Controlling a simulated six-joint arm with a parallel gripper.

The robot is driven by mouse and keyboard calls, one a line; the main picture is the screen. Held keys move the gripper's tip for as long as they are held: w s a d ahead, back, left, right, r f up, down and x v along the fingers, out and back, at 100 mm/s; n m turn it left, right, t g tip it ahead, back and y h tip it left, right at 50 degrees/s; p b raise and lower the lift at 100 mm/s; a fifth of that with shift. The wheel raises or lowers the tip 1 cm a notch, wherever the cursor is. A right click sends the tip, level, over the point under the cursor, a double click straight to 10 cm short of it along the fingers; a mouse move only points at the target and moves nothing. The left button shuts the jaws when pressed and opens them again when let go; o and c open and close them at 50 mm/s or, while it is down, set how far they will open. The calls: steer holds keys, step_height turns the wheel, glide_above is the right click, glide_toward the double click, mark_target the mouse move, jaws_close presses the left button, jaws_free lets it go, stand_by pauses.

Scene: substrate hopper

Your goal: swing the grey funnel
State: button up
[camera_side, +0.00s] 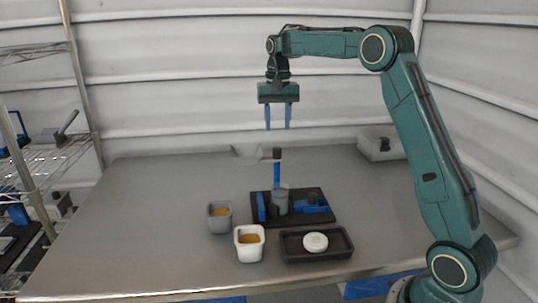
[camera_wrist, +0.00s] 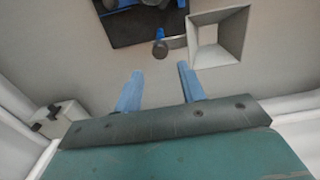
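The grey funnel (camera_side: 246,154) has a square flared mouth and sits on a short arm to the left of a blue post (camera_side: 277,172). In the wrist view the funnel (camera_wrist: 236,32) is at the upper right, and the post's top (camera_wrist: 160,48) is to its left. The post rises from a black base plate (camera_side: 318,217). My gripper (camera_side: 278,128) is open and empty, its two blue fingers pointing down above the post and touching nothing. In the wrist view the open fingers (camera_wrist: 160,69) are apart, with bare table between them.
A clear-looking grey cylinder (camera_side: 281,200) and blue parts stand on the base plate. A grey cup (camera_side: 220,224) and a white cup (camera_side: 249,252) hold orange-brown material. A black tray (camera_side: 290,251) holds a white disc (camera_side: 315,242). A grey box (camera_side: 381,146) stands back right. The table's left is clear.

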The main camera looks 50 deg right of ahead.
mark_target(277, 148)
steer(key=shift+f, duration=0.1)
steer(key=shift+f, duration=4.15)
steer(key=m, duration=0.4)
steer(key=shift+m, duration=0.4)
steer(key=m, duration=0.9)
steer(key=shift+m, duration=2.1)
